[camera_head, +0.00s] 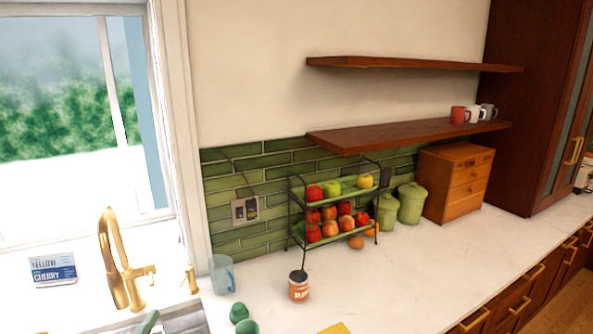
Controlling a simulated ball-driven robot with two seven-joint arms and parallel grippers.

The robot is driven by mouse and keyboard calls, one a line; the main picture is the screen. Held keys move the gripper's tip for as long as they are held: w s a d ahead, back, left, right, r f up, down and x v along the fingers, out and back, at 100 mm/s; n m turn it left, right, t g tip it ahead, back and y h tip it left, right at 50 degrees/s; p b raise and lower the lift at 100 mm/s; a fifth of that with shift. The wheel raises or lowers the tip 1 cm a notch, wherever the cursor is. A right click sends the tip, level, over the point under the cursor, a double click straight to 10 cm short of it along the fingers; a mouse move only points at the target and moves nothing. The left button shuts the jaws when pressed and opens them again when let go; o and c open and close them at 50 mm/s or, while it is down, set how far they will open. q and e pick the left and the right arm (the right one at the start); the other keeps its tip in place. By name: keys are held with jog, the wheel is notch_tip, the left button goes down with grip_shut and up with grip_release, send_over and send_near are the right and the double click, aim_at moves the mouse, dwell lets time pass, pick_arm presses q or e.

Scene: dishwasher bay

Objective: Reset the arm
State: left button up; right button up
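Neither of my grippers and no part of my arms that I can make out shows in the head view. The view looks over a white countertop (400,275) along a wall, with the sink (185,320) at the lower left edge. The task names no other object. Whether either gripper holds anything is out of sight.
A gold faucet (122,262), glass mug (222,274), can (298,286) and green items (239,312) stand at the left. A two-tier fruit rack (296,222), green canisters (411,204) and wooden drawer box (467,188) stand behind. Shelves (410,135) overhang. The right-front counter is clear.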

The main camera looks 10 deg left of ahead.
pick_arm(q)
jog(key=s+d+f+m+g+h, duration=0.2)
jog(key=d+f+m+g+h, duration=0.5)
jog(key=m, duration=1.5)
jog(key=s+a+f+m+g+y, duration=0.7)
jog(key=a+m+y, duration=0.15)
jog(key=y, duration=0.25)
jog(key=s+d+f+g+h+b, duration=0.1)
jog(key=d+f+b, duration=0.15)
jog(key=f, duration=0.95)
jog(key=s+d+f+g+h+b, duration=0.1)
jog(key=f+b, duration=0.3)
jog(key=f, duration=0.8)
jog(key=s+d+f+h+b, duration=0.1)
jog(key=d+f+b, duration=0.15)
jog(key=f, duration=0.95)
jog(key=s+f+n+g+h+b, duration=0.1)
jog(key=s+f+b, duration=0.4)
jog(key=s+f, duration=0.5)
jog(key=s+f+n+g+h+b, duration=0.1)
jog(key=s+f+b, duration=0.4)
jog(key=s+f, duration=0.6)
notch_tip(320, 180, down, 5)
jog(key=shift+f+n+g, duration=0.1)
jog(key=shift+n+g, duration=0.55)
jog(key=shift+g, duration=0.15)
